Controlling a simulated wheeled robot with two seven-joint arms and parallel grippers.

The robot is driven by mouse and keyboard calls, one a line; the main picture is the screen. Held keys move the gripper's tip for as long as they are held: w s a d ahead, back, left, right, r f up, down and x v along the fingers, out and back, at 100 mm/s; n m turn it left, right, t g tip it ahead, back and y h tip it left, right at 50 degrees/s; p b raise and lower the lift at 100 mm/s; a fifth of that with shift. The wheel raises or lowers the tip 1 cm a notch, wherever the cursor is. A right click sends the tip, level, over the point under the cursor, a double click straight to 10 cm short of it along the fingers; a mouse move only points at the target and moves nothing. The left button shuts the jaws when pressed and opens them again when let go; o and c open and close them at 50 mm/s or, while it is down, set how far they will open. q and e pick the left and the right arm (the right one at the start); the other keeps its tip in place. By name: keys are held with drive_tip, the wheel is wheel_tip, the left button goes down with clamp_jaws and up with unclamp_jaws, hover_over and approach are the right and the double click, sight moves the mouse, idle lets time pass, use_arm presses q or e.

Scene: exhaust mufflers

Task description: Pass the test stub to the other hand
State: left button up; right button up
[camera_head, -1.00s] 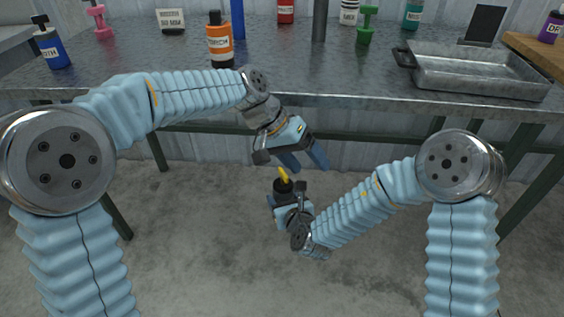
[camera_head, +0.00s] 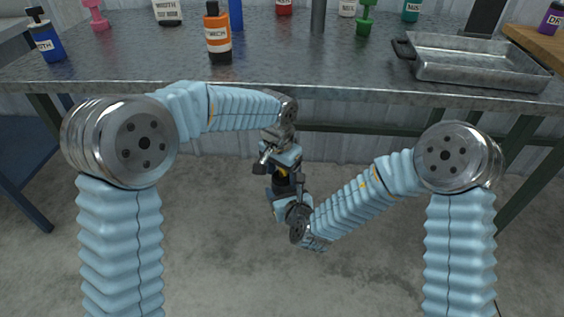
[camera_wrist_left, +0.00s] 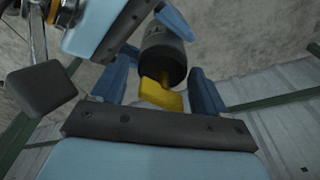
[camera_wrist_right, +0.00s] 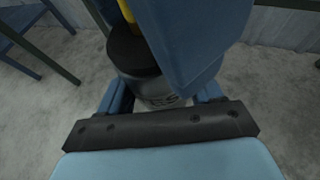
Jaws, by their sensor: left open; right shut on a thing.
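The test stub is a dark grey cylinder with a black cap and a yellow tab.
Both grippers are in front of the metal table (camera_head: 300,75), below its top edge. On it stand an orange bottle (camera_head: 218,35), a blue bottle (camera_head: 45,38), a green dumbbell-shaped thing (camera_head: 365,18) and a metal tray (camera_head: 470,62). The floor space around the grippers is clear.

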use_arm(q)
drive_tip(key=shift+f, duration=0.45)
drive_tip(key=c, duration=0.9)
use_arm(e)
drive_tip(key=o, duration=1.2)
drive_tip(key=shift+s, duration=0.1)
